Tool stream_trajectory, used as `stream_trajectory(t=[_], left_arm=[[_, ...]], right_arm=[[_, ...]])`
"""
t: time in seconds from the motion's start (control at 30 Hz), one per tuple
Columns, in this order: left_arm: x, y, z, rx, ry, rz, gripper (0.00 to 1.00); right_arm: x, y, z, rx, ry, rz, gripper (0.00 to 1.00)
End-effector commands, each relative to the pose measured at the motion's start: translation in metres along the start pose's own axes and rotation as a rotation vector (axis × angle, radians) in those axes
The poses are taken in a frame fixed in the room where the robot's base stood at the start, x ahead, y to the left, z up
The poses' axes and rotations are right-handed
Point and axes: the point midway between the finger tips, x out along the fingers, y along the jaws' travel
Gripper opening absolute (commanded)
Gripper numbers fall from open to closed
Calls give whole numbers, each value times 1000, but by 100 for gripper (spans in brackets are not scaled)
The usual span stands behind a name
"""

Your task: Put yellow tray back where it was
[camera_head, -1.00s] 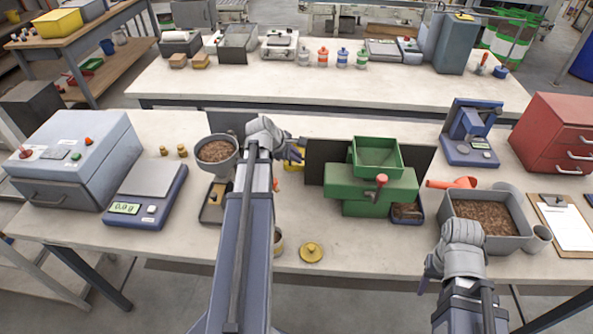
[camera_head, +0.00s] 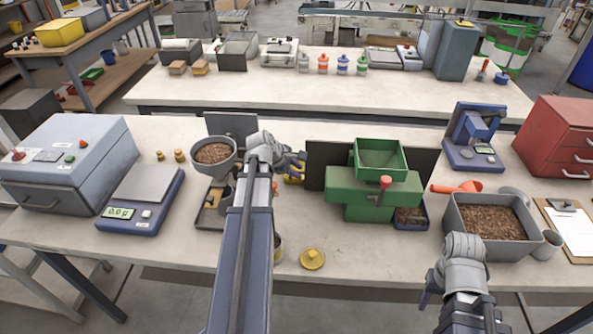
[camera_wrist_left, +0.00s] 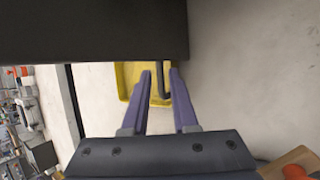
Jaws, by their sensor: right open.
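The yellow tray (camera_head: 294,179) lies on the front bench, between the hopper on the left and the green machine. My left arm and gripper partly hide it in the head view. In the left wrist view the tray (camera_wrist_left: 130,78) shows just beyond the fingertips, partly under a dark panel. My left gripper (camera_head: 299,163) is over the tray's near side; in the wrist view its fingers (camera_wrist_left: 166,72) stand apart, with a dark bar and the tray's edge between them. Contact cannot be told. My right gripper (camera_head: 427,291) is open and empty at the bench's front edge.
The green machine (camera_head: 375,192) and a dark panel (camera_head: 317,160) stand right of the left gripper. The pellet hopper (camera_head: 214,154) is left of it. A grey pellet bin (camera_head: 490,221) sits near the right gripper. A yellow lid (camera_head: 312,259) lies near the front edge.

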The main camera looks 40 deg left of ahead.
Motion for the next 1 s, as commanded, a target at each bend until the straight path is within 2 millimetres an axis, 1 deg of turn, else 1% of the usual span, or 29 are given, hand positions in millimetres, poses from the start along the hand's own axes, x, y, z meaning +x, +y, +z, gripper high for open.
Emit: stream_trajectory(t=[0.03, 0.1, 0.33, 0.47, 0.67, 1.0], left_arm=[[0, 0, 0, 0, 0, 0, 34], [0, 0, 0, 0, 0, 0, 41], [0, 0, 0, 0, 0, 0, 41], [-3, 2, 1, 0, 0, 0, 41], [-22, 2, 2, -1, 0, 0, 41], [-70, 2, 2, -2, 1, 0, 41]], right_arm=[[0, 0, 0, 0, 0, 0, 50], [0, 0, 0, 0, 0, 0, 50], [0, 0, 0, 0, 0, 0, 50], [-4, 0, 0, 0, 0, 0, 50], [-19, 2, 1, 0, 0, 0, 50], [-58, 6, 3, 0, 0, 0, 50]])
